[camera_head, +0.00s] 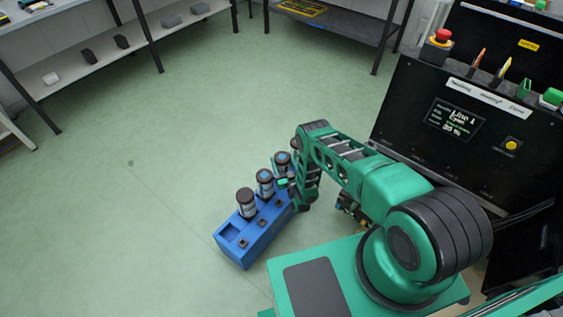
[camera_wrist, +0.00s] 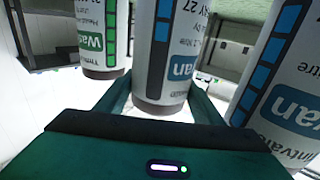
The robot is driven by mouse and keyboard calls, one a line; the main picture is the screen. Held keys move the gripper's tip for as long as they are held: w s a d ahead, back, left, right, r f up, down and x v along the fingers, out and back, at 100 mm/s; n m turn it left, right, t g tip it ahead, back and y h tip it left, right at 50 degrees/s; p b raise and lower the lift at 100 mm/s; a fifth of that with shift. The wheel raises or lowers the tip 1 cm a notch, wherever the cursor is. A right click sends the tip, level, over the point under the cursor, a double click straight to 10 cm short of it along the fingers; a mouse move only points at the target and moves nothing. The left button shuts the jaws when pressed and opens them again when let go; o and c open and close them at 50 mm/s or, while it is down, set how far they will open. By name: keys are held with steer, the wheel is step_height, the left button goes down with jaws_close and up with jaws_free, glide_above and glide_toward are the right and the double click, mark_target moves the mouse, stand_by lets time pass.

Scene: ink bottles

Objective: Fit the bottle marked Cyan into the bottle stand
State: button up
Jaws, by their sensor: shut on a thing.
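The blue bottle stand (camera_head: 250,245) shows in the head view with a row of white, dark-capped bottles. My gripper (camera_head: 287,183) is at the right side of the row. In the wrist view my gripper (camera_wrist: 160,108) is shut on the middle bottle (camera_wrist: 168,45), whose blue label, partly cut off, ends in "yan"; its text is upside down. The head view does not clearly show which bottle this is, or whether it is seated.
In the wrist view, a green-marked bottle (camera_wrist: 103,40) is close on the left. Another blue-marked "yan" bottle (camera_wrist: 285,100) is close on the right. The stand's near end has an empty recess (camera_head: 231,234). A black machine (camera_head: 470,115) stands right; floor (camera_head: 120,215) is clear left.

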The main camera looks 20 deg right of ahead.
steer(key=o, duration=2)
steer(key=shift+c, duration=0.2)
steer(key=shift+s, duration=0.1)
steer(key=s, duration=1)
steer(key=shift+s+d, duration=0.25)
steer(key=shift+s, duration=0.15)
